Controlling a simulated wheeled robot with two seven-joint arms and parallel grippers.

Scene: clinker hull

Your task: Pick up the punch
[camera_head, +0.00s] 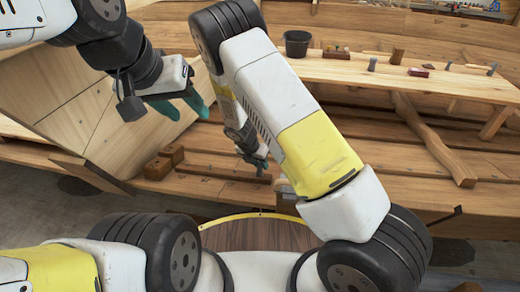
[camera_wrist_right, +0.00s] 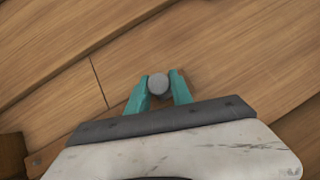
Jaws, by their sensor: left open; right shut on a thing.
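In the right wrist view, the punch (camera_wrist_right: 157,84) shows as a grey, round-ended metal piece between the two green fingers. My right gripper (camera_wrist_right: 160,88) is shut on it, with wooden planks behind. The rest of the punch is hidden or seen end-on. In the head view, my right gripper (camera_head: 258,160) is low over the hull planks, partly hidden by my right arm, and the punch cannot be made out there. My left gripper (camera_head: 197,100) is open and empty at the upper left, in front of the pale planking.
A bench (camera_head: 340,68) at the back right carries a dark bucket (camera_head: 297,43), a wooden block (camera_head: 397,56), a red-topped piece (camera_head: 418,72) and several small items. Wooden blocks (camera_head: 158,168) lie at left on the hull. A curved wooden rib (camera_head: 435,140) slopes below the bench.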

